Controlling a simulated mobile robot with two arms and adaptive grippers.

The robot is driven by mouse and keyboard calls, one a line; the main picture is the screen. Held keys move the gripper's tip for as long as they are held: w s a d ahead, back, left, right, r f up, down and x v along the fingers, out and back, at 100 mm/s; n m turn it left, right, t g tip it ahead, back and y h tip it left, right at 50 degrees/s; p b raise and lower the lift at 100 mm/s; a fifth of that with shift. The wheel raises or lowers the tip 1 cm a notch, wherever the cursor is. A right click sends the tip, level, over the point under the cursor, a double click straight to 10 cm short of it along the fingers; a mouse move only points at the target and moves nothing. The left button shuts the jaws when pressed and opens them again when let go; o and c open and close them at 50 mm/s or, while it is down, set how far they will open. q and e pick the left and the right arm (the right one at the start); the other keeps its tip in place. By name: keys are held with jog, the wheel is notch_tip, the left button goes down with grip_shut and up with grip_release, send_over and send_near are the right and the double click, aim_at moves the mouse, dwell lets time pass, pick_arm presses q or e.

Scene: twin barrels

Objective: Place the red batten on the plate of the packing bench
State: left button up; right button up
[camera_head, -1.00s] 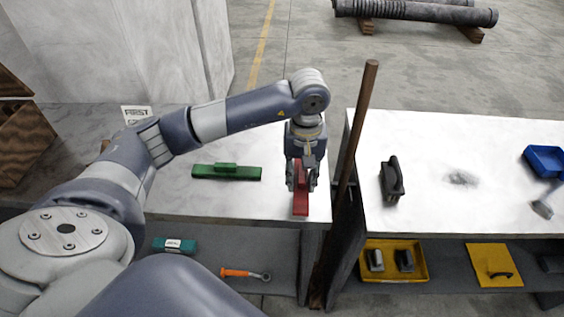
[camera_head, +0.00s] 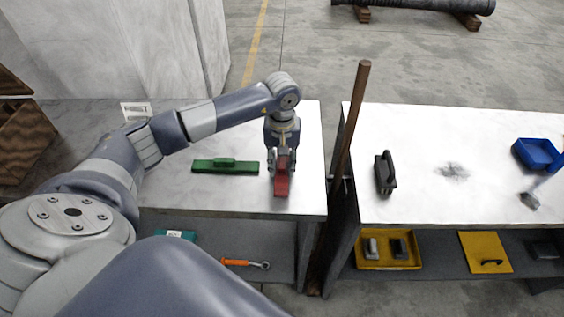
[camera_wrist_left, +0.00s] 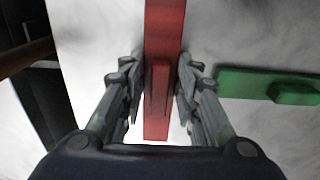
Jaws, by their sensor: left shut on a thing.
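My left gripper (camera_head: 281,170) is shut on the red batten (camera_head: 282,187), over the right part of the left white bench top (camera_head: 180,190). In the left wrist view the red batten (camera_wrist_left: 165,30) runs lengthwise between the fingers (camera_wrist_left: 157,85), which close on its raised grip. I cannot tell whether the batten touches the bench top or hangs just above it. A green batten (camera_head: 240,168) with a raised grip lies to its left; it also shows in the left wrist view (camera_wrist_left: 240,80). I cannot make out which surface is the plate. My right gripper is not in view.
A brown pole (camera_head: 350,120) leans in the gap between the benches. The right bench top (camera_head: 430,205) holds a black handled tool (camera_head: 385,173) and a blue tray (camera_head: 537,154). A yellow tray (camera_head: 388,264) and an orange-handled wrench (camera_head: 235,262) lie on the lower shelves.

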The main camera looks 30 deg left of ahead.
aim_at(282, 163)
pick_arm(q)
jog(key=shift+f, duration=0.15)
jog(key=o, duration=1.2)
jog(key=shift+c, duration=0.2)
jog(key=shift+r, duration=0.2)
jog(key=shift+r, duration=0.2)
notch_tip(282, 163, up, 12)
jog(key=b, duration=0.2)
jog(key=shift+f+b, duration=0.15)
jog(key=shift+b, duration=0.2)
